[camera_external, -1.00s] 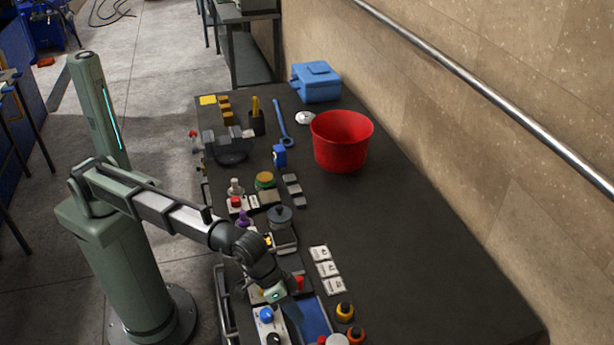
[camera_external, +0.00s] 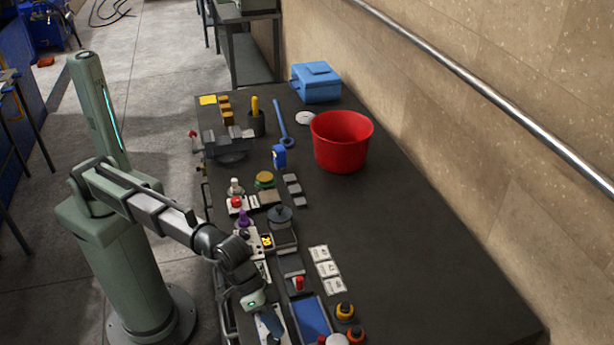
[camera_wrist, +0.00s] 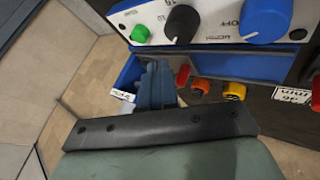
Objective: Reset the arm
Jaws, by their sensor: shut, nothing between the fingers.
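My arm reaches from its base at the left over the near end of the bench. My gripper (camera_external: 268,325) points down over the white control panel at the bench's near left edge and covers part of it. In the wrist view my gripper's blue-grey fingers (camera_wrist: 156,84) are together and empty. The control panel (camera_wrist: 205,14) shows above and beyond them, with a green button (camera_wrist: 140,33), a black knob (camera_wrist: 182,24) and a blue knob (camera_wrist: 266,18). I cannot tell whether the fingers touch anything.
A blue tray (camera_external: 312,318) and orange-topped buttons (camera_external: 345,311) stand right of my gripper. White labels (camera_external: 326,268) lie farther up. A red bucket (camera_external: 341,142) and a blue box (camera_external: 316,83) stand toward the far end. The bench's right side is clear.

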